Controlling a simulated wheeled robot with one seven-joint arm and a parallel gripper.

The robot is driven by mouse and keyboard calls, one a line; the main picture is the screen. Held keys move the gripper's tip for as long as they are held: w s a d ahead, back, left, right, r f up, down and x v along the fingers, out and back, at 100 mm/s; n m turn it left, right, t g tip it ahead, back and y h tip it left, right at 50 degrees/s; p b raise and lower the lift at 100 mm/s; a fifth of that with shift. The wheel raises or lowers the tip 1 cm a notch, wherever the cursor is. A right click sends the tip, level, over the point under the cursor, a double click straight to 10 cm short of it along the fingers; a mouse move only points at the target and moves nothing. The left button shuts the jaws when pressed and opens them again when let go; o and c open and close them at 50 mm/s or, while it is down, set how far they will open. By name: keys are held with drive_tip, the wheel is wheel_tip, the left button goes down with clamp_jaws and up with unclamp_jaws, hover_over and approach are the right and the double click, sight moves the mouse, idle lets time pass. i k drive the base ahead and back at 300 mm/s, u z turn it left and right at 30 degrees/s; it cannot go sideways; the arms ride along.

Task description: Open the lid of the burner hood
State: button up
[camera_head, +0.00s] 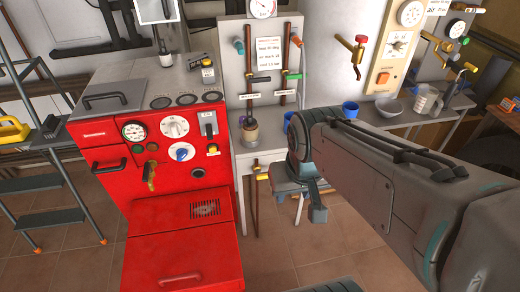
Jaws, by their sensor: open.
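The burner hood (165,216) is the low red box at the front of the red boiler (112,185). Its top has a dark slotted vent (205,209), and a red handle (180,279) is on its sloping front near the bottom edge of the view. The lid looks closed, and its lowest part is cut off. My gripper (316,207) hangs at the end of my arm, to the right of the hood and clearly apart from it. It is open, with nothing seen in it; its far finger is hard to make out.
A metal bench (262,150) with pipes and valves stands right of the boiler. Blue cups (350,109), a bowl (389,107) and a jug (427,101) stand further right. Tiled floor (270,255) is clear right of the hood.

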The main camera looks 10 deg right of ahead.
sight(191, 259)
drive_tip(key=u, duration=0.85)
drive_tip(key=k, duration=0.5)
drive_tip(key=z, duration=0.65)
drive_tip(key=i, duration=0.85)
drive_tip(key=u, duration=0.8)
